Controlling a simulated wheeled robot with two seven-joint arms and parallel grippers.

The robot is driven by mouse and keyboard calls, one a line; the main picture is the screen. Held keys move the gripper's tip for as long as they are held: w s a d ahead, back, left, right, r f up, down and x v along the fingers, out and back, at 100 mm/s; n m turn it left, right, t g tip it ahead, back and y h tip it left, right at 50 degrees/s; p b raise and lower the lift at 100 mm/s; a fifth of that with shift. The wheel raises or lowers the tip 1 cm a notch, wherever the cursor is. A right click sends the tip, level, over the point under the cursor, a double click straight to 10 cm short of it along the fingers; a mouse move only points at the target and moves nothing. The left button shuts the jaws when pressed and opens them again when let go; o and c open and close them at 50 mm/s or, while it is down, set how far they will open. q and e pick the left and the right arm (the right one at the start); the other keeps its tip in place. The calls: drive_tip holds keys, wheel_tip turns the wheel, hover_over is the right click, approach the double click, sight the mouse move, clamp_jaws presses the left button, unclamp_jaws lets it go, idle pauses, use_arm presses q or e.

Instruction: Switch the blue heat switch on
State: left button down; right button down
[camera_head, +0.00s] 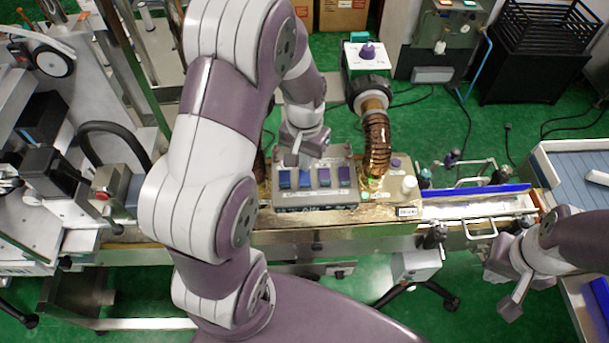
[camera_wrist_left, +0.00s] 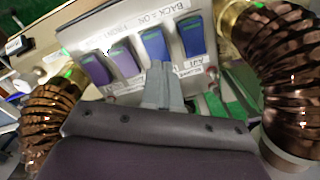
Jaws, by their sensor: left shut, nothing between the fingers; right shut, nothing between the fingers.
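A grey control box (camera_head: 318,196) carries a row of rocker switches, two blue and two purple. In the head view the outer blue switch (camera_head: 284,179) is at the left end, with the inner blue switch (camera_head: 305,178) beside it. The wrist view shows the inner blue switch (camera_wrist_left: 153,44) and the outer blue one (camera_wrist_left: 192,36). My left gripper (camera_head: 296,156) is shut and empty at the box's far side. Its tips (camera_wrist_left: 158,68) are at the near end of the inner blue switch; contact cannot be told. My right gripper (camera_head: 514,296) is shut, empty, away at the right.
Two purple switches (camera_wrist_left: 123,59) sit beside the blue ones. A ribbed copper-coloured hose (camera_head: 376,140) rises right of the box, and another stands at the left in the wrist view (camera_wrist_left: 48,120).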

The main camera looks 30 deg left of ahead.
use_arm(q)
drive_tip(key=shift+f+b, duration=0.65)
drive_tip(key=shift+f, duration=0.3)
idle(0.4)
wheel_tip(320, 180, up, 7)
drive_tip(key=p, duration=0.6)
idle(0.3)
